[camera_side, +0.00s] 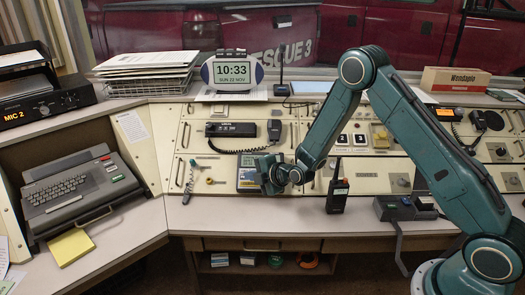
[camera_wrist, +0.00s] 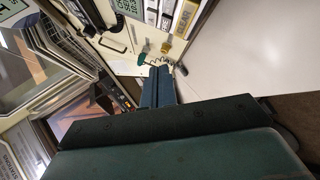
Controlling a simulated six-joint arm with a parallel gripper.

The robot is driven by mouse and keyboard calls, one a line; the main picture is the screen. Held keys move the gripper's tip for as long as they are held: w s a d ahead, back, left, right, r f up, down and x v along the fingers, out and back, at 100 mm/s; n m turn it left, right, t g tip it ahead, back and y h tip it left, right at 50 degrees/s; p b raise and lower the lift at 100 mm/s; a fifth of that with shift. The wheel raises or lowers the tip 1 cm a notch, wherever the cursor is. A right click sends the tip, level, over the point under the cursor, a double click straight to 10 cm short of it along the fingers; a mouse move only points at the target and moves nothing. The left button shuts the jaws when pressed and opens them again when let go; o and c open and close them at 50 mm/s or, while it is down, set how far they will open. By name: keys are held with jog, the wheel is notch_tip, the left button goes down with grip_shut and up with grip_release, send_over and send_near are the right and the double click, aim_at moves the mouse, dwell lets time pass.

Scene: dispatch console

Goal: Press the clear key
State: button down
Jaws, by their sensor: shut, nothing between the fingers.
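The clear key (camera_wrist: 186,18) is a pale yellow key with dark lettering, seen at the top of the wrist view beside white keys (camera_wrist: 152,10) and dark keys. My gripper (camera_wrist: 158,70) is shut and empty, its fingers pointing up the wrist picture, with the tips below and left of the clear key and apart from it in the picture. In the side view my gripper (camera_side: 268,178) is in front of the right part of a dark device with a small display (camera_side: 247,174) on the console. The clear key cannot be made out in the side view.
A walkie-talkie (camera_side: 337,193) stands to the right on the desk. The desk front (camera_side: 240,216) is clear.

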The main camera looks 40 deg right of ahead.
aim_at(244, 182)
jog(key=shift+w+d+f, duration=0.3)
jog(key=shift+f, duration=0.4)
jog(key=shift+w+d+f, duration=0.35)
jog(key=shift+f, duration=0.3)
jog(key=shift+w+d+f, duration=0.3)
jog(key=shift+f, duration=0.4)
jog(key=shift+w+d+f, duration=0.3)
jog(key=shift+f, duration=0.3)
dwell(1.7)
jog(key=shift+s+r, duration=0.1)
dwell(0.3)
jog(key=shift+s+a+r, duration=0.25)
jog(key=shift+a+r, duration=0.05)
jog(key=shift+r, duration=0.2)
jog(key=shift+r, duration=0.1)
jog(key=shift+s+a+r, duration=0.3)
jog(key=shift+r, duration=0.35)
jog(key=shift+s+a+r, duration=0.35)
jog(key=shift+r, duration=0.35)
jog(key=shift+s+a+r, duration=0.3)
jog(key=shift+r, duration=0.35)
jog(key=shift+r, duration=0.1)
